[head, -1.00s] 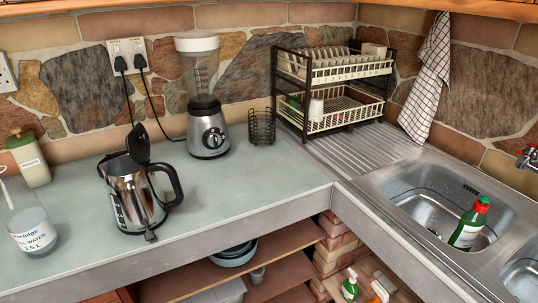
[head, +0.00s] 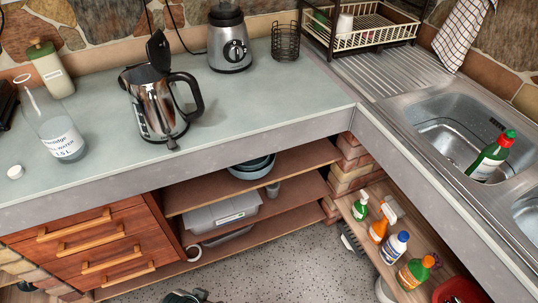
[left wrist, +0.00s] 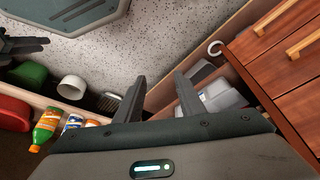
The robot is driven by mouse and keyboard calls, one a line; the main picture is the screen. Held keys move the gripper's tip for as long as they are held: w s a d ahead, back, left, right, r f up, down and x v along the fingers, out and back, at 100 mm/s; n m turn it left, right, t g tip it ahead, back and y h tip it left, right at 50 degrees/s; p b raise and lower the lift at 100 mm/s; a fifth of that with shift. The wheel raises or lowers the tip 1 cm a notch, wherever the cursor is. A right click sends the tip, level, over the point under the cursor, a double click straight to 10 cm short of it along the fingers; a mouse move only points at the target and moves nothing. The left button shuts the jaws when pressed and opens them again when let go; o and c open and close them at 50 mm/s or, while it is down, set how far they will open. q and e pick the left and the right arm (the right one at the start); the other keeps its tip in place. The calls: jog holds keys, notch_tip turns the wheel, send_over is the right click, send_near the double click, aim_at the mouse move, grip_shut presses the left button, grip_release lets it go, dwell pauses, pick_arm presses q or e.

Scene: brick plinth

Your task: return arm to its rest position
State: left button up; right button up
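My left gripper (left wrist: 160,88) shows in the left wrist view. Its two dark fingers stand apart with nothing between them, over the area of the low shelves and floor. At the left edge of that view is a dark jointed part (left wrist: 22,46), which looks like my right gripper; whether it is open is unclear. In the head view only small dark parts show at the bottom edge, probably mine, and I cannot tell which arm they belong to.
The counter (head: 250,105) bears a kettle (head: 160,105), blender (head: 229,40) and water bottle (head: 62,140). Below are wooden drawers (head: 85,245) and open shelves (head: 290,160). Bottles (head: 397,247) stand on a low shelf at right, under the sink (head: 450,135). The speckled floor (head: 285,255) has free room.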

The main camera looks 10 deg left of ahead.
pick_arm(q)
jog(key=s+d+f, duration=0.1)
jog(key=s+f, duration=0.2)
jog(key=f, duration=1.1)
jog(key=s+d+f+t+h, duration=0.1)
jog(key=s+f, duration=0.3)
jog(key=f, duration=1)
jog(key=shift+s+f+m, duration=0.15)
jog(key=shift+f+m, duration=0.15)
jog(key=shift+f, duration=0.1)
jog(key=shift+a, duration=0.1)
jog(key=shift+c, duration=0.6)
